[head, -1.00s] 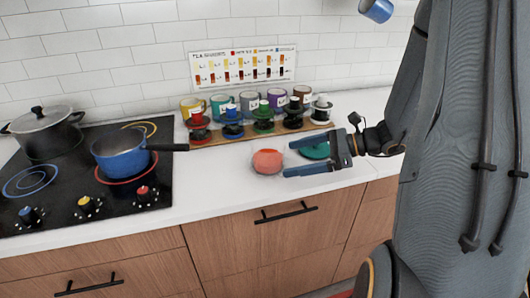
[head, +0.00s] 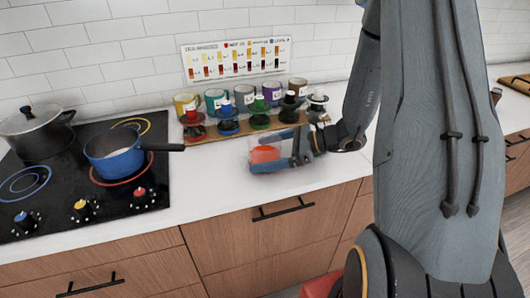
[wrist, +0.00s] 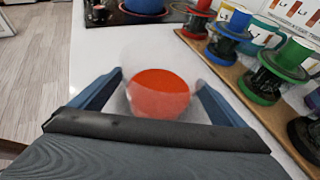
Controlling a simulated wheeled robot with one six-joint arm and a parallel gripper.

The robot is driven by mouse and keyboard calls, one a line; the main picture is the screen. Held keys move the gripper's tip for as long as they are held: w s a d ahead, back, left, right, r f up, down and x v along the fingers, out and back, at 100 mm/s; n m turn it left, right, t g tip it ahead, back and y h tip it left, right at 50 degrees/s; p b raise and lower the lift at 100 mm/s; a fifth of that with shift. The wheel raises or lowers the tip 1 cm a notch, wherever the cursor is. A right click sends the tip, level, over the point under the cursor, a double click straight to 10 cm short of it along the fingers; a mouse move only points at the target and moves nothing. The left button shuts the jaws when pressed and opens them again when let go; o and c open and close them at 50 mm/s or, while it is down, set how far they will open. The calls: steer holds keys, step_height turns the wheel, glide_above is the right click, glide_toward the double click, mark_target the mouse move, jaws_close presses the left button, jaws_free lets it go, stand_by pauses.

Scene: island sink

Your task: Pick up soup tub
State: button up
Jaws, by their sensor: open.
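The soup tub (head: 262,155) is a clear tub with orange-red soup in it, standing on the white counter in front of the wooden rack. My gripper (head: 256,152) is open and low over the counter, reaching from the right with one finger on the far side of the tub and one on the near side. In the wrist view the tub (wrist: 160,92) stands upright between the two blue fingers of my gripper (wrist: 159,82). I cannot tell whether either finger touches it.
A wooden rack (wrist: 245,95) of colored drippers runs close behind the tub, with several mugs at the wall. A blue saucepan (head: 114,155) and a dark pot (head: 36,132) are on the black stove (head: 75,195) at left. Counter between stove and tub is clear.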

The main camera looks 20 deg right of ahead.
steer(key=c, duration=1.1)
steer(key=shift+c, duration=0.3)
steer(key=shift+r, duration=0.1)
